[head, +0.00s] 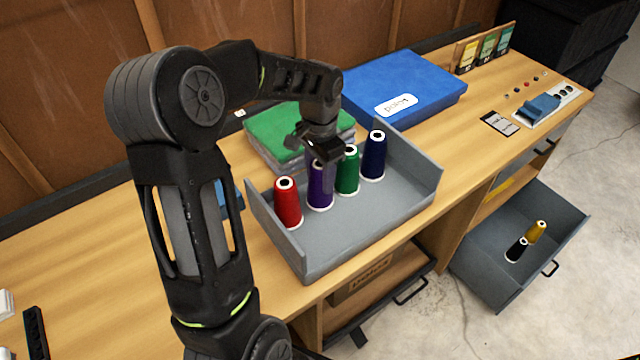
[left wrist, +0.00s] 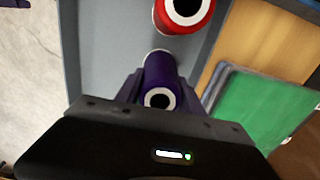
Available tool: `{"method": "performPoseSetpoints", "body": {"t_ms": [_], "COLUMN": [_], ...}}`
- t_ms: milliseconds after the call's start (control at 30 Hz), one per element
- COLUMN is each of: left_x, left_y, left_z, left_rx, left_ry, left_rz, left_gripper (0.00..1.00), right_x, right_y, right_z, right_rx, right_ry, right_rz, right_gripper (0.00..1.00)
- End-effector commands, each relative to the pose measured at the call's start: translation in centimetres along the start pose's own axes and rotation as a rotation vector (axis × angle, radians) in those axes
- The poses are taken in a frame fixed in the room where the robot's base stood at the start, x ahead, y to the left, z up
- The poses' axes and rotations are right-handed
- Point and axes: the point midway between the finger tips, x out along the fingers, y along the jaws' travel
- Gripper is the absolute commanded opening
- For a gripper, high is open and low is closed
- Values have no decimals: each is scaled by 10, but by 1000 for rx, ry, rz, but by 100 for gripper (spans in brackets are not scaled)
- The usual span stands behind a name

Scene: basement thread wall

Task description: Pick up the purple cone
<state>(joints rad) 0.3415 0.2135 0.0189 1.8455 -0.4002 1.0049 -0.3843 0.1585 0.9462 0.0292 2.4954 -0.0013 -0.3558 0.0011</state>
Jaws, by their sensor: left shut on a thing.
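The purple cone (head: 320,189) stands upright in the grey tray (head: 372,215), between a red cone (head: 288,203) and a green cone (head: 348,172). My left gripper (head: 321,163) comes down from above and is shut on the purple cone near its top. In the left wrist view the purple cone (left wrist: 158,88) shows between the fingers, with its white top ring toward the camera. The cone's base appears at or very near the tray floor; I cannot tell if it touches. My right gripper is not in view.
A dark blue cone (head: 374,156) stands beside the green one. Folded cloth (head: 280,131) lies behind the tray, and a blue box (head: 405,86) behind it to the right. An open drawer (head: 490,262) at right holds a black and a yellow cone.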

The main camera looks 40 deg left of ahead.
Motion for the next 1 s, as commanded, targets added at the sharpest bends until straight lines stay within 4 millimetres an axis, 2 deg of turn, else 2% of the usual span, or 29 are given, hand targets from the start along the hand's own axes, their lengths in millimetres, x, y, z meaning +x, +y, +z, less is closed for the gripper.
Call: {"method": "performPoseSetpoints", "body": {"t_ms": [233,367,467,800,1000], "left_x": [-1,-8,-20,-83,-100], "left_y": [0,0,0,0,0], "left_z": [0,-1,-1,-1,0], "left_rx": [0,0,-1,1,1], "left_ry": [1,2,3,4,2], "left_rz": [0,-1,-2,-2,0], "left_gripper": [0,0,0,0,0], "right_x": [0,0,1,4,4], "right_y": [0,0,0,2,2], "right_z": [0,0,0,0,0], "right_rx": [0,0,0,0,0], "right_ry": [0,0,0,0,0], "right_rz": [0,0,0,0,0], "right_gripper": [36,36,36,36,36]}}
